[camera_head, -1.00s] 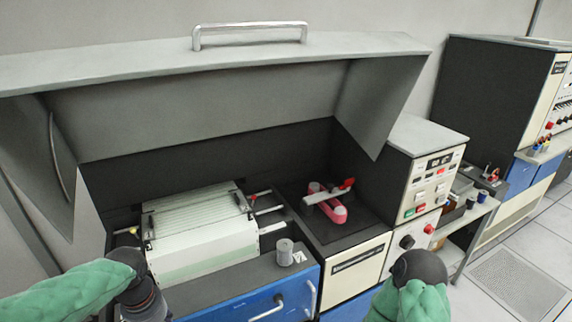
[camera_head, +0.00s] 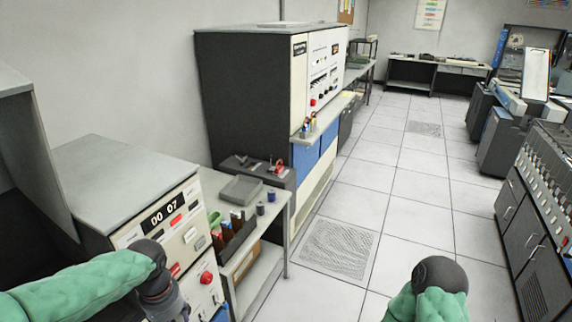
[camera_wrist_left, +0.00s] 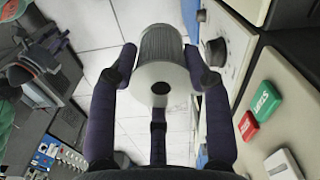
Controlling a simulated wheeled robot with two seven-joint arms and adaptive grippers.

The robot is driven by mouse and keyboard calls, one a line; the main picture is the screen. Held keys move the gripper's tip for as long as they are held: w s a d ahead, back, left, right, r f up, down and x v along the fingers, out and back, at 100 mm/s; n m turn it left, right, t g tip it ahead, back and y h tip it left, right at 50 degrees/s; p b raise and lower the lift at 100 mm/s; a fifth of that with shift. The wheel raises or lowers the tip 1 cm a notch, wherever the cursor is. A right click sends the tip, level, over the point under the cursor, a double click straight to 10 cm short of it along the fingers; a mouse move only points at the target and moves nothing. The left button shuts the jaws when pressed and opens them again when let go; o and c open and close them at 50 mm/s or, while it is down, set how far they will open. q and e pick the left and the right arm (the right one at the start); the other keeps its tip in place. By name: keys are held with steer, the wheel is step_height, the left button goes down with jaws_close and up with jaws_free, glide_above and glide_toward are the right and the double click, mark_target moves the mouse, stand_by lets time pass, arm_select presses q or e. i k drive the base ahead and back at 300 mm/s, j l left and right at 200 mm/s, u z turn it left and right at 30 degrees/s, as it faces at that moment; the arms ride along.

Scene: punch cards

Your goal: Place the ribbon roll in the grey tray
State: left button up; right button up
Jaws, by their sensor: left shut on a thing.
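The ribbon roll (camera_wrist_left: 161,42), a grey ribbed cylinder with a pale end face and dark centre hole, shows in the left wrist view. My left gripper (camera_wrist_left: 160,70) is shut on it, with dark fingers around its sides. In the head view my left gripper (camera_head: 168,300) is at the bottom left, in front of the cream control panel; the roll cannot be made out there. The grey tray (camera_head: 241,190) lies on the side table, farther off and right of my left gripper.
The cream panel (camera_head: 165,225) with buttons stands close beside my left gripper. A dark rack with coloured items (camera_head: 232,230) and small dark spools (camera_head: 265,204) sit on the side table (camera_head: 275,200) near the tray. Open tiled floor (camera_head: 400,210) lies to the right.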

mark_target(242, 192)
steer(key=i+l+z, duration=0.4)
steer(key=i, duration=0.45)
steer(key=i+z, duration=0.45)
steer(key=i, duration=0.35)
steer(key=i+j+u, duration=0.1)
steer(key=i+u, duration=0.3)
steer(key=i, duration=0.15)
steer(key=i+l+u, duration=0.1)
steer(key=i+u, duration=0.35)
steer(key=i+l+u, duration=0.4)
steer(key=i, duration=0.2)
steer(key=i+u, duration=0.35)
steer(key=i, duration=0.15)
